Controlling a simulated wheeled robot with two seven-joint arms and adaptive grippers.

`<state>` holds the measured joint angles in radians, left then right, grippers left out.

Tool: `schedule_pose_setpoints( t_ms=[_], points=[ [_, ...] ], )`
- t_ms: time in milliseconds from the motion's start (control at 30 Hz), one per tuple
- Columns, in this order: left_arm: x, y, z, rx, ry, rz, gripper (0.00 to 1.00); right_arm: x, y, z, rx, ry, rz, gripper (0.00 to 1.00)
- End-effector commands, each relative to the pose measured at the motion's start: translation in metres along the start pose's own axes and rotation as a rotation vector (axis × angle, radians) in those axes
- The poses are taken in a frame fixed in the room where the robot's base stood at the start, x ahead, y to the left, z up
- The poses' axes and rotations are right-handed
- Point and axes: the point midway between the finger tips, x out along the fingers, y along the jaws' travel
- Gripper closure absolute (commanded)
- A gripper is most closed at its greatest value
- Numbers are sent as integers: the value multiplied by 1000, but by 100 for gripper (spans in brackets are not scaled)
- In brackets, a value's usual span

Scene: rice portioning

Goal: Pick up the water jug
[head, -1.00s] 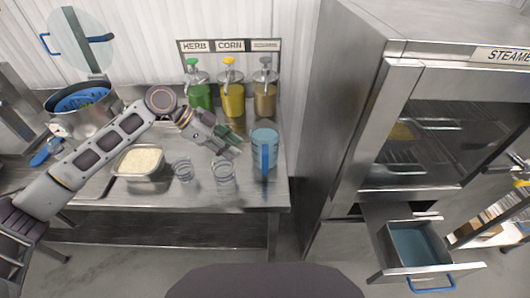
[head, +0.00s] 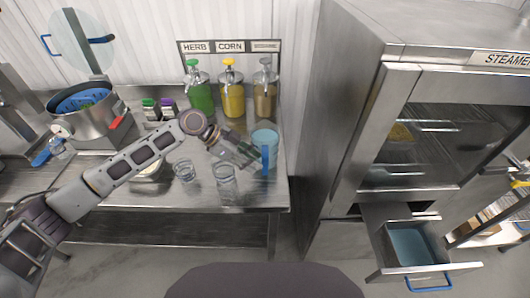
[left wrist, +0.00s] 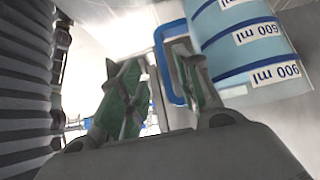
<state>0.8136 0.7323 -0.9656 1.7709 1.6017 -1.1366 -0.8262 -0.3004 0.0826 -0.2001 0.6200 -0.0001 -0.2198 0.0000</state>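The water jug (head: 264,137) is a translucent blue measuring jug standing at the right end of the steel table, with a blue handle facing the front. In the left wrist view the jug (left wrist: 245,45) shows white volume labels, at the upper right. My left gripper (head: 250,158) is close beside the handle. In the left wrist view its green-padded fingers (left wrist: 160,90) are apart, and the blue handle (left wrist: 161,65) shows between them, with the right finger overlapping the handle loop. I cannot tell if they touch it. My right gripper is not in view.
Two clear glasses (head: 224,174) stand in front of the gripper. Green, yellow and brown pump dispensers (head: 232,97) stand behind the jug. A steel steamer cabinet (head: 335,120) rises to the right, with an open drawer (head: 425,262). A pot (head: 82,115) is at the left.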

Motion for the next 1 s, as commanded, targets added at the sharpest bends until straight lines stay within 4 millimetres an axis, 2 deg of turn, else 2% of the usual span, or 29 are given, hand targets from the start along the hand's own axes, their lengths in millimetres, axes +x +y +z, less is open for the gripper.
schedule_pose_setpoints(
  t_ms=[467,800,1000],
  points=[
    [5,-1,0,-1,1,0,66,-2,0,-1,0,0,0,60],
    [39,-4,3,1,1,1,66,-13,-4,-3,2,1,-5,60],
    [52,-4,5,0,0,0,66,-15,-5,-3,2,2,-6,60]
  ],
)
